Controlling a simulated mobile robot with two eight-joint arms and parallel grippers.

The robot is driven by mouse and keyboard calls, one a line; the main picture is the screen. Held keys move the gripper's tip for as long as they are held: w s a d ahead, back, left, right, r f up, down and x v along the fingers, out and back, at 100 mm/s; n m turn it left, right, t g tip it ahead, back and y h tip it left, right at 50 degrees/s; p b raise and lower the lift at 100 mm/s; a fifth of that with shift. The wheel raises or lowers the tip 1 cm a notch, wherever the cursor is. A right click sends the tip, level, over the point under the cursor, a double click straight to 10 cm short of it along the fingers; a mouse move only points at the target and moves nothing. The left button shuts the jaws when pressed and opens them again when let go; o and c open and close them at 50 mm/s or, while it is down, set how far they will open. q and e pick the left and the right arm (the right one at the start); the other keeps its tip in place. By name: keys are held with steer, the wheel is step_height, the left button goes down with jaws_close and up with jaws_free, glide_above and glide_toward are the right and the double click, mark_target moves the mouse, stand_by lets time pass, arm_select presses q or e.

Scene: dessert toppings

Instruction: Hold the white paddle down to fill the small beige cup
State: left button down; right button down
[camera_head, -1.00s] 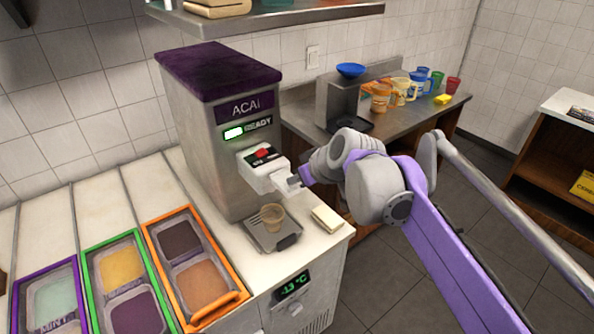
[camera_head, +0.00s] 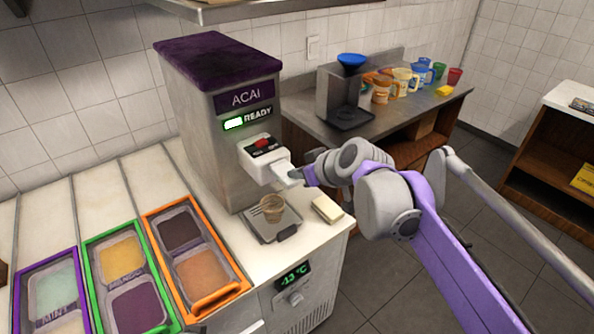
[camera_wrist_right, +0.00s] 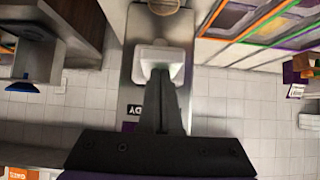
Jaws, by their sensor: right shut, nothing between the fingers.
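The small beige cup (camera_head: 272,208) stands upright on the drip tray (camera_head: 262,232) under the dispenser head of the acai machine (camera_head: 228,150). It looks translucent, and I cannot tell what is in it. The white paddle (camera_head: 285,176) sticks out below the red-marked dispenser head. My right gripper (camera_head: 299,178) is shut and empty, with its tips at the paddle's outer end. In the right wrist view the shut fingers (camera_wrist_right: 161,72) overlap the white paddle (camera_wrist_right: 161,58); whether they touch it is hard to tell. The cup's edge (camera_wrist_right: 164,5) shows at the top there. My left gripper is out of view.
Topping bins with an orange rim (camera_head: 210,300) and a green rim (camera_head: 90,250) lie at the left. A pale block (camera_head: 327,209) sits right of the drip tray.

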mark_target(297, 184)
steer(key=shift+s+d+f+t+y, duration=0.1)
steer(key=shift+f+t+y, duration=0.15)
steer(key=shift+f, duration=0.5)
steer(key=shift+s+d+f+t+y, duration=0.15)
steer(key=shift+f+t, duration=0.2)
steer(key=shift+f, duration=0.35)
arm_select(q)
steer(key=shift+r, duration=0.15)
arm_select(e)
steer(key=shift+a, duration=0.1)
steer(key=shift+s+f, duration=0.15)
steer(key=shift+f, duration=0.1)
stand_by(1.0)
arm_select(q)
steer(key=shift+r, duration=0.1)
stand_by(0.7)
